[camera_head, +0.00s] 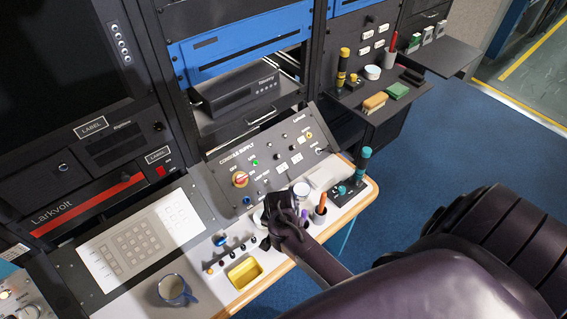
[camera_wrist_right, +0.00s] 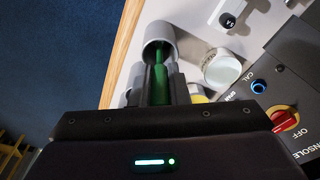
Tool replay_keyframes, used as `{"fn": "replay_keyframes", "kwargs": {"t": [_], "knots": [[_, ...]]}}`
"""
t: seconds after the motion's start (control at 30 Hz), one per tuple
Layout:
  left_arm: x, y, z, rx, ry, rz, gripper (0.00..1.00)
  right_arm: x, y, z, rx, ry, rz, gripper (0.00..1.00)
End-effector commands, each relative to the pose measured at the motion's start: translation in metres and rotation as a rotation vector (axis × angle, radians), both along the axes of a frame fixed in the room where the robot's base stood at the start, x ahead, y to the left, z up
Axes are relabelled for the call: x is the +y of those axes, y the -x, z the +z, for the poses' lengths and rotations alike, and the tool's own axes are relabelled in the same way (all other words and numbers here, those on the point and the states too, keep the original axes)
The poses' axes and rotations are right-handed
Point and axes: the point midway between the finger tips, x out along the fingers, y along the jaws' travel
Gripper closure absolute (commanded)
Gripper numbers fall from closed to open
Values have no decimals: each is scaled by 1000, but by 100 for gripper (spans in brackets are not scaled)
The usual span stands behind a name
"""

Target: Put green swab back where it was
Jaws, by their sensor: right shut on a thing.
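My right gripper (camera_head: 272,212) is over the front of the console desk, its arm coming in from the lower right. In the right wrist view the right gripper (camera_wrist_right: 160,95) is shut on the green swab (camera_wrist_right: 159,82), a thin green stick. The swab's far end lines up with the mouth of a grey cup (camera_wrist_right: 158,32); I cannot tell whether it is inside or above it. The swab is hidden in the head view. A grey cup (camera_head: 320,214) with an orange-red stick stands right of the gripper, near a purple item (camera_head: 304,215). My left gripper is not in view.
A round white-topped jar (camera_wrist_right: 223,69) stands close beside the cup in the wrist view. The supply panel (camera_head: 270,160) slopes up behind. A yellow tray (camera_head: 244,272) and a mug (camera_head: 174,290) are to the left.

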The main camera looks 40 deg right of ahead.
Motion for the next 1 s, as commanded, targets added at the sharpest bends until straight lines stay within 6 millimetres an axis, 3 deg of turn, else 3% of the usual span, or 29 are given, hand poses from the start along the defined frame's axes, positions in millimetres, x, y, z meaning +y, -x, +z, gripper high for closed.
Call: {"fn": "replay_keyframes", "kwargs": {"t": [0.3, 0.33, 0.5, 0.87, 1.0], "knots": [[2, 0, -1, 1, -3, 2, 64, 0, 0, -2, -1, -1, 0, 100], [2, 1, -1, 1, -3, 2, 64, 0, 0, -3, -1, -1, 0, 84], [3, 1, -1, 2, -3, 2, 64, 0, -1, -2, -1, -1, 0, 63], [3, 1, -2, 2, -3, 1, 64, 0, -1, 3, -2, 2, 1, 63], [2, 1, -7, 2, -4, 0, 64, 1, 0, 21, -5, 4, 3, 63]]}}
